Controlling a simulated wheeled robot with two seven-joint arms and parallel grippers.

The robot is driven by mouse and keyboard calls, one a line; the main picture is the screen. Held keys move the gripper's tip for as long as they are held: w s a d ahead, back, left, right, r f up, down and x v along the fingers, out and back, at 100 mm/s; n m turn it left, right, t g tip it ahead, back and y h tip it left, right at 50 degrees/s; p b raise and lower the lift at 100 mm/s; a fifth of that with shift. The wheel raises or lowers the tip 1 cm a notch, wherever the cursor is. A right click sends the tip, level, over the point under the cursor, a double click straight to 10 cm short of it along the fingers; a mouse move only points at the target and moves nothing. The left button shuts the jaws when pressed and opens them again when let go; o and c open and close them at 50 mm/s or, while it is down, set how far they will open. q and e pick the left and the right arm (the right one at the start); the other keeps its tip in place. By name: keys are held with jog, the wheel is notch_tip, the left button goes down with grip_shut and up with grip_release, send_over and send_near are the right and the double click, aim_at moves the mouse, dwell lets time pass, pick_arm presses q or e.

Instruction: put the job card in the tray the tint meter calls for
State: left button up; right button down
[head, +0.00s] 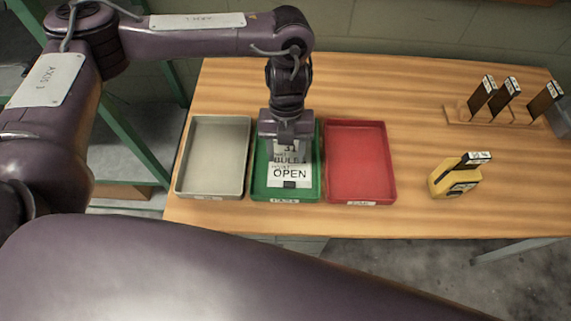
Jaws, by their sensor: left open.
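The white job card (290,178) shows printed lines, with "OPEN" the largest. It appears to lie in the green tray (258,187), the middle one of three. My left gripper (287,152) points down over this tray, open, and covers the card's upper part. The grey tray (213,155) to its left and the red tray (360,160) to its right look empty. The yellow tint meter (454,182) is on the table at the right with a dark piece standing in it; its reading is too small to make out. My right gripper is out of view.
A wooden rack (495,117) with several upright dark samples stands at the table's back right. The wooden table (415,105) is bare between the red tray and the rack. The tray fronts sit near the table's front edge.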

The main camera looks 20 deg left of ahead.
pick_arm(q)
jog(key=shift+v, duration=1.45)
